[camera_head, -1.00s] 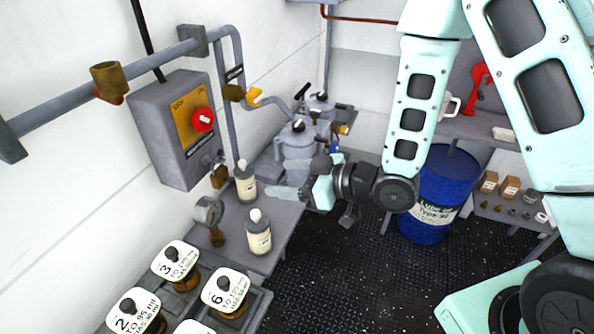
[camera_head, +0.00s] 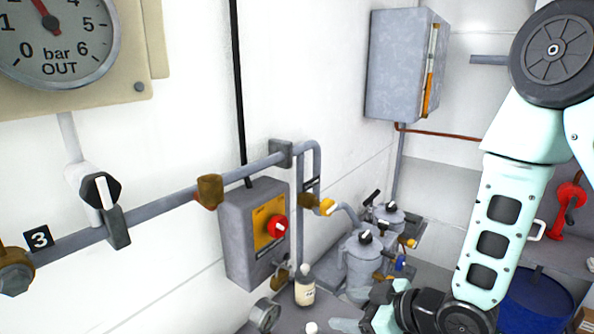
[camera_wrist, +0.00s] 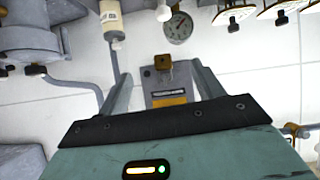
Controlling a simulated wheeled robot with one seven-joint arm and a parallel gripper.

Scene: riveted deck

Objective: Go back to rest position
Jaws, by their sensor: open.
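My gripper (camera_head: 348,325) is at the bottom of the head view, partly cut off by the lower edge. My arm comes down to it from the right, bent at the elbow. In the wrist view my gripper (camera_wrist: 160,75) has its two pale fingers spread apart with nothing held between them. That view looks upside down. The grey switch box (camera_wrist: 168,85) shows beyond the fingers.
The switch box with a red knob (camera_head: 278,227) is on the left wall by a pipe. A bottle (camera_head: 304,288) and grey filter housings (camera_head: 362,262) stand near my gripper. A blue drum (camera_head: 535,303) is at right. A pressure gauge (camera_head: 55,35) is upper left.

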